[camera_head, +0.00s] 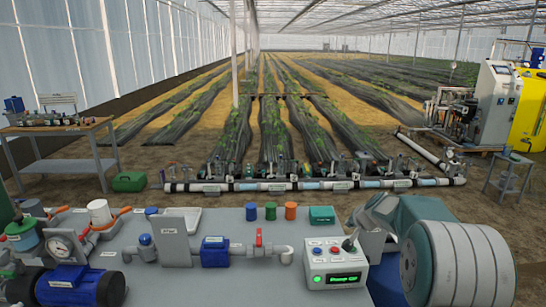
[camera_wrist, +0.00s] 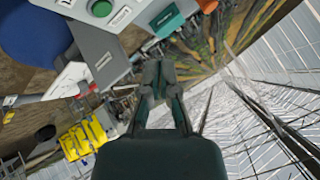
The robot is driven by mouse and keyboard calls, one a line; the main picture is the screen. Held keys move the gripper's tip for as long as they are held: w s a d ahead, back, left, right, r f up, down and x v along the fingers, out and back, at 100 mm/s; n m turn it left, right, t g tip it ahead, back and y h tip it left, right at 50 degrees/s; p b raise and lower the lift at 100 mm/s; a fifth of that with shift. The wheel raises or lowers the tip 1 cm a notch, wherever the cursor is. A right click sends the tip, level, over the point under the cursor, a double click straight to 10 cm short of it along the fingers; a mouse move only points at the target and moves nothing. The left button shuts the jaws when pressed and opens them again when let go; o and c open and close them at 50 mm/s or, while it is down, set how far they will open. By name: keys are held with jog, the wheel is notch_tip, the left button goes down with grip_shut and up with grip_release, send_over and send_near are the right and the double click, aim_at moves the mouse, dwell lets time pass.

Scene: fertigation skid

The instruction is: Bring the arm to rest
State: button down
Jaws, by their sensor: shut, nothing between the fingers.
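My arm (camera_head: 455,255) is folded at the lower right of the head view, beside the skid's grey bench top. Its large grey and teal joint fills the corner. My gripper (camera_wrist: 158,78) shows in the wrist view with its two dark fingers together, shut and empty. It points out over the greenhouse and touches nothing that I can see. The wrist view is strongly tilted. I cannot make out the fingertips in the head view.
A control box (camera_head: 335,262) with buttons, a lit green display and a joystick stands close left of my arm. The grey bench top (camera_head: 185,285) carries a blue pump (camera_head: 70,285), a valve pipe and small coloured cups. A white pipe manifold (camera_head: 310,185) lies beyond. Yellow tanks (camera_wrist: 83,140) stand farther off.

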jog(key=s+a+r+n+g, duration=0.1)
jog(key=s+a+r, duration=0.25)
jog(key=s, duration=0.35)
jog(key=s+a+r+n, duration=0.2)
jog(key=s+a+r, duration=0.15)
jog(key=s, duration=0.35)
jog(key=s+a+r+n+g, duration=0.1)
jog(key=s+a+r, duration=0.25)
jog(key=s, duration=0.35)
jog(key=s+f+n+g+h, duration=0.1)
jog(key=s+f+n, duration=0.1)
jog(key=s, duration=2)
jog(key=shift+s+a+f+n, duration=0.15)
jog(key=shift+a+f+n, duration=0.15)
jog(key=shift+a, duration=0.05)
